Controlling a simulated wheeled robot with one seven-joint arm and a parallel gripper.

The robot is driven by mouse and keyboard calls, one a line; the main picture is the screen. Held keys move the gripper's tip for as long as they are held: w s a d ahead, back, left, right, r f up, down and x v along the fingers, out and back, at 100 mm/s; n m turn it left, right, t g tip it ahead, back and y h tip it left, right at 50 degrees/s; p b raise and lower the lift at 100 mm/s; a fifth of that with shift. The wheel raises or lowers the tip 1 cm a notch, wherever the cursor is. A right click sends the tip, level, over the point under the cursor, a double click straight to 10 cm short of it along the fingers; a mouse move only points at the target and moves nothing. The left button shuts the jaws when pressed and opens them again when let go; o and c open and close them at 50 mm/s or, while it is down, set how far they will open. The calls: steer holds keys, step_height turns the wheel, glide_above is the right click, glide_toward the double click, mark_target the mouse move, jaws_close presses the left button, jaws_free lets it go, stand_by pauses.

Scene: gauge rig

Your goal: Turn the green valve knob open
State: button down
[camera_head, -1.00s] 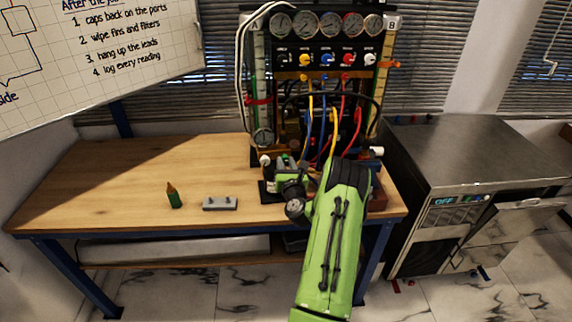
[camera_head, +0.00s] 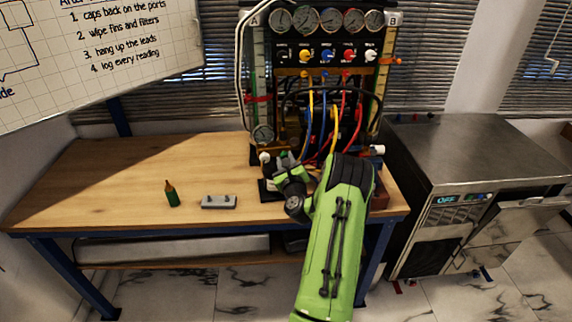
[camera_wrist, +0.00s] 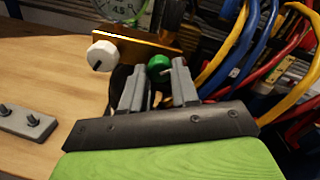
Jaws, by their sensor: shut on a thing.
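The green valve knob (camera_wrist: 158,68) is a small round knob at the front of a brass manifold bar (camera_wrist: 136,45), seen in the wrist view. My gripper (camera_wrist: 158,65) has one finger on each side of the knob and is shut on it. The fingers hide part of the knob's sides. In the head view my gripper (camera_head: 284,162) is at the lower front of the gauge rig (camera_head: 318,50), and my wrist mostly covers the knob there.
A white knob (camera_wrist: 102,56) sits close left of the green one on the same bar. Blue, yellow and red hoses (camera_wrist: 245,45) hang close on the right. A grey block with pegs (camera_head: 219,202) and a small green bottle (camera_head: 171,194) stand on the open left part of the bench (camera_head: 110,190).

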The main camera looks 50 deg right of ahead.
steer(key=n+b, duration=0.6)
steer(key=n, duration=0.5)
steer(key=shift+n, duration=0.3)
stand_by(0.4)
steer(key=c, duration=0.8)
jaws_free()
steer(key=shift+c, duration=0.2)
steer(key=b+v, duration=0.9)
steer(key=v, duration=0.6)
steer(key=shift+s+a+b, duration=0.3)
